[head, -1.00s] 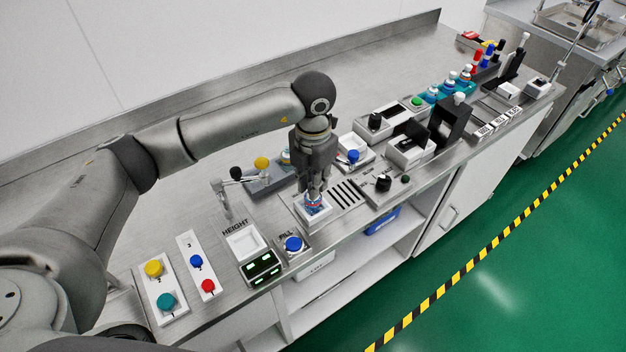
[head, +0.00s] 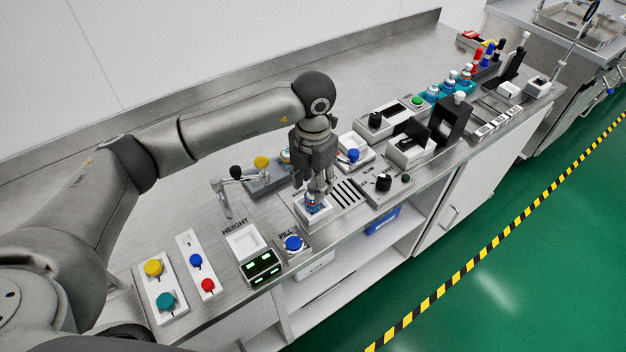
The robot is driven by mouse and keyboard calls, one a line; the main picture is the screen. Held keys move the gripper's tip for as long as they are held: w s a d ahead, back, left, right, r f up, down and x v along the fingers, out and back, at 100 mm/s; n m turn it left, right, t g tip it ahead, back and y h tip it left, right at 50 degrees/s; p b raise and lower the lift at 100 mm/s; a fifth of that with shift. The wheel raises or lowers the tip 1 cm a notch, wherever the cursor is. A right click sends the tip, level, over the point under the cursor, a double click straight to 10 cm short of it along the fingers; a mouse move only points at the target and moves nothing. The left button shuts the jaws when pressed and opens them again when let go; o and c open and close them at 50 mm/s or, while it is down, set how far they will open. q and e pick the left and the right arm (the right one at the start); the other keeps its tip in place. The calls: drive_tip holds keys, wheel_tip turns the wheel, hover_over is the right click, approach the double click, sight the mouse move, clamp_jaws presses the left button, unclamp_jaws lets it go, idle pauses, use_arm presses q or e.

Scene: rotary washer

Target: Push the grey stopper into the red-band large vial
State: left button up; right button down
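A small vial (head: 313,206) with blue and reddish colour stands in a white square holder (head: 303,222) at the front middle of the bench in the head view. My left gripper (head: 316,190) points down directly over it, with its fingers spread open around or just above the vial's top. Whether the fingers touch the vial cannot be told. The grey stopper is not clearly seen; the fingers hide much of the vial's top. My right gripper is not in view.
A slotted rack (head: 347,192) lies right of the holder. The blue FILL button (head: 293,243) and the HEIGHT tray (head: 246,242) are at the front left. Several coloured bottles stand at the far right.

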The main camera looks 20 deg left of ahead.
use_arm(q)
wheel_tip(320, 180, up, 12)
idle(0.6)
